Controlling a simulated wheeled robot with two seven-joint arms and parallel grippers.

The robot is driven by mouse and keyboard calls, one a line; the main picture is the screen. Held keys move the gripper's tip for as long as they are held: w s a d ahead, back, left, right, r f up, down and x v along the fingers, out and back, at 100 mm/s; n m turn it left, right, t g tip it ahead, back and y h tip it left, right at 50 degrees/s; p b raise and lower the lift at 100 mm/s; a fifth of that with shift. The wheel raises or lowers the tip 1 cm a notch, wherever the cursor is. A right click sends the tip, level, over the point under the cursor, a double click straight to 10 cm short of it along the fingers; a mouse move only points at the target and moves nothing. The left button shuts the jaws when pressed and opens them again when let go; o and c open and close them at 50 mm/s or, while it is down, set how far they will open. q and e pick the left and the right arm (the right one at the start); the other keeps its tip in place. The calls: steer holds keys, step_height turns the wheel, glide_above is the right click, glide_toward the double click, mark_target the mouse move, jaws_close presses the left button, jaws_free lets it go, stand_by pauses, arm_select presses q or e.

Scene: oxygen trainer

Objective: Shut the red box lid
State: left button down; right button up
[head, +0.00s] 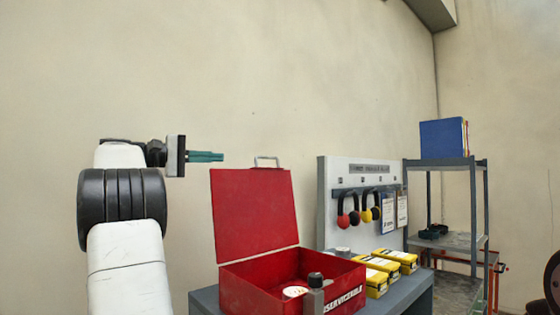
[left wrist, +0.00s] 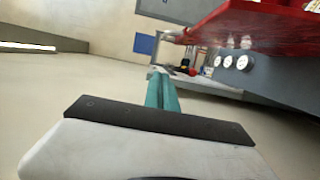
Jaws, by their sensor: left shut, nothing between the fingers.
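The red box (head: 262,290) stands on a grey table with its front low in the head view. Its lid (head: 254,212) stands up, open, tilted slightly back, with a metal handle (head: 267,161) on its top edge. Inside the box are a white round item (head: 295,291) and a dark-capped grey item (head: 315,281). My left gripper (head: 221,157) is shut and empty, its teal fingers pointing right, just above the lid's top left corner. In the left wrist view the shut fingers (left wrist: 162,78) show in the middle, with a red surface (left wrist: 250,30) at upper right. My right gripper is not in view.
Yellow cases (head: 396,258) sit on the grey table (head: 409,292) right of the box. Behind them a white board (head: 338,172) holds ear defenders. A grey shelf (head: 455,162) with a blue binder (head: 442,138) stands at the right. The wall space above the lid is clear.

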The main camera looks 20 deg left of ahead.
mark_target(256, 158)
arm_select(q)
steer(key=shift+w+d, duration=0.95)
steer(key=shift+d, duration=0.8)
steer(key=shift+w+d, duration=0.95)
steer(key=shift+d, duration=0.8)
steer(key=shift+w+d, duration=0.95)
steer(key=shift+d, duration=0.8)
steer(key=shift+d, duration=0.1)
